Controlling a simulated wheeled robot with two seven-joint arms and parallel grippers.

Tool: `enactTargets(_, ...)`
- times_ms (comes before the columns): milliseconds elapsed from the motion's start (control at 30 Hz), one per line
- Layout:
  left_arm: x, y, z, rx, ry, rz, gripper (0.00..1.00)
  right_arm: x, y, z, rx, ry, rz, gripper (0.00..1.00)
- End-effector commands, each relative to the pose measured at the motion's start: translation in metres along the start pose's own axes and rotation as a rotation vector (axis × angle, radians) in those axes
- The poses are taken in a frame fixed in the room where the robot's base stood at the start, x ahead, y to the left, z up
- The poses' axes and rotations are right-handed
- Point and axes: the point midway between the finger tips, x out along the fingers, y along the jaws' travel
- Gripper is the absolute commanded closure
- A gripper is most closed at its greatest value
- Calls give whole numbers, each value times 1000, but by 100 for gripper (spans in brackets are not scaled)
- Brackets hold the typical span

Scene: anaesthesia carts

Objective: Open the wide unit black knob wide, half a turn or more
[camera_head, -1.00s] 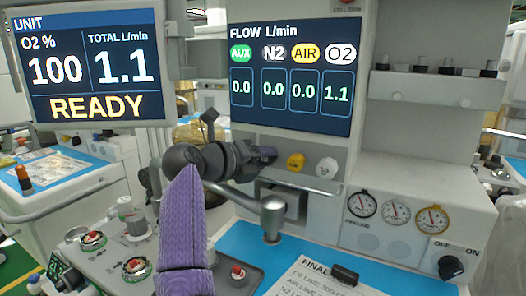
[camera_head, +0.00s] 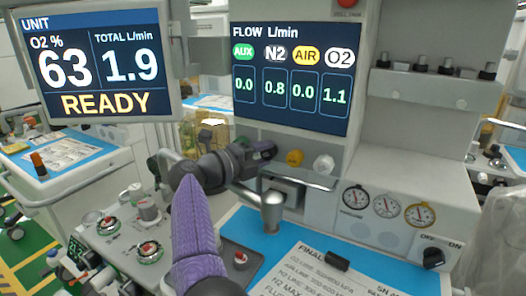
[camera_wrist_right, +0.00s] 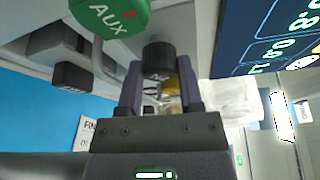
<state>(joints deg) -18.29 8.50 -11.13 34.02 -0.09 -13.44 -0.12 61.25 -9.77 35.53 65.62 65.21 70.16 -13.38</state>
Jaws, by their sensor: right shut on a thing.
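The black knob (camera_wrist_right: 158,58) sits between the two fingers of my right gripper (camera_wrist_right: 160,88) in the right wrist view. The gripper is shut on it. In the head view my right gripper (camera_head: 258,151) reaches the knob row under the flow screen and hides most of the black knob. The flow screen (camera_head: 291,75) reads AUX 0.0, N2 0.8, AIR 0.0 and O2 1.1. The unit screen (camera_head: 95,62) reads O2 63 %, total 1.9 L/min and READY. My left gripper is not in view.
A yellow knob (camera_head: 294,158) and a white knob (camera_head: 323,164) stand right of my gripper. A green AUX knob (camera_wrist_right: 108,14) is close by in the wrist view. A grey post (camera_head: 272,210) rises below. Three gauges (camera_head: 387,205) are at the right.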

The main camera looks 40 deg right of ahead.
Motion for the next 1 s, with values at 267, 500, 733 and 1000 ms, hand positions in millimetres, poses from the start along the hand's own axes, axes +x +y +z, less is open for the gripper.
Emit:
enactTargets(267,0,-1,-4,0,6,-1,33,0,1,0,-3,-1,0,100)
enactTargets(500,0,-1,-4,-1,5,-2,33,0,1,0,-2,-1,0,20)
enactTargets(733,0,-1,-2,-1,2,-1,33,0,0,0,-2,0,0,18)
enactTargets(1000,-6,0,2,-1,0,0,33,-45,0,1,-3,-5,3,18)
